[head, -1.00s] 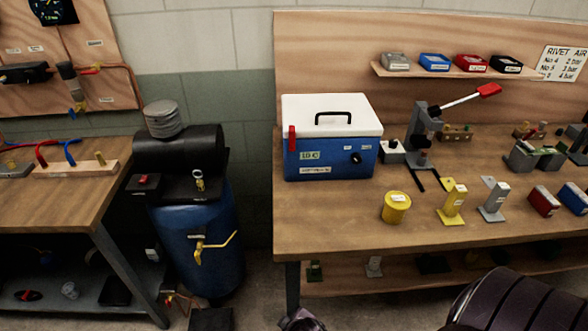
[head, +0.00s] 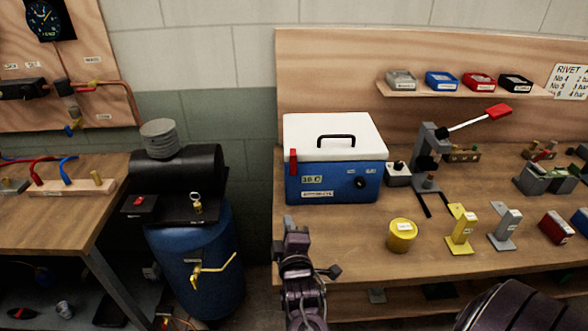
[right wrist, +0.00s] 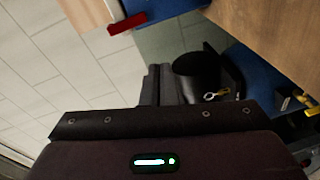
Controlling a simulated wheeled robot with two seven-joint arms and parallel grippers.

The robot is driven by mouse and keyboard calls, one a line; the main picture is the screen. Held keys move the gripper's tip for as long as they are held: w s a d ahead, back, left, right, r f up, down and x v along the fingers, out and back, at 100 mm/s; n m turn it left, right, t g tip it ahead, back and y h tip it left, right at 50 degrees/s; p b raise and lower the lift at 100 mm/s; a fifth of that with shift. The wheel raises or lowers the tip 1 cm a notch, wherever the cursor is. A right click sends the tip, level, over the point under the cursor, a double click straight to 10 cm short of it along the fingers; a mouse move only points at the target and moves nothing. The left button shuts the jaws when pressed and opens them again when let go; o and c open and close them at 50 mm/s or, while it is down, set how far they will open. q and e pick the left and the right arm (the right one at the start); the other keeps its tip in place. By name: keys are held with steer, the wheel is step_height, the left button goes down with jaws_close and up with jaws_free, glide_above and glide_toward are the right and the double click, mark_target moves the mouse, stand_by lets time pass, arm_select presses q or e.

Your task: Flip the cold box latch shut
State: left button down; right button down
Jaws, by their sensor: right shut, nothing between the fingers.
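The cold box (head: 330,185) is blue with a white lid (head: 332,137) and a black handle, and stands at the left end of the right workbench. Its red latch (head: 293,162) is upright at the box's front left corner; I cannot tell if it is fastened. In the right wrist view the red latch (right wrist: 127,24) shows near the top, beside the blue box wall. My right gripper (head: 297,232) is shut and empty, in front of and below the box, apart from the latch. It also shows in the right wrist view (right wrist: 163,85). My left gripper is not in view.
The workbench (head: 350,235) has clear wood in front of the box. A yellow tub (head: 401,236), a yellow bracket (head: 462,230) and a lever press (head: 430,150) stand to the right. A blue tank (head: 200,265) with a black cylinder on top stands left of the bench.

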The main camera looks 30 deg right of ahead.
step_height(320, 180, up, 3)
steer(key=d+n+t+h, duration=0.1)
steer(key=d+h, duration=0.1)
steer(key=p, duration=0.4)
glide_toward(293, 161)
steer(key=shift+n+t+h, duration=0.3)
steer(key=x, duration=0.5)
steer(key=shift+w+d+f, duration=0.2)
steer(key=shift+w+f, duration=0.05)
steer(key=shift+w, duration=0.15)
steer(key=shift+w+d+f, duration=0.1)
steer(key=shift+w+d, duration=0.2)
steer(key=shift+w, duration=0.15)
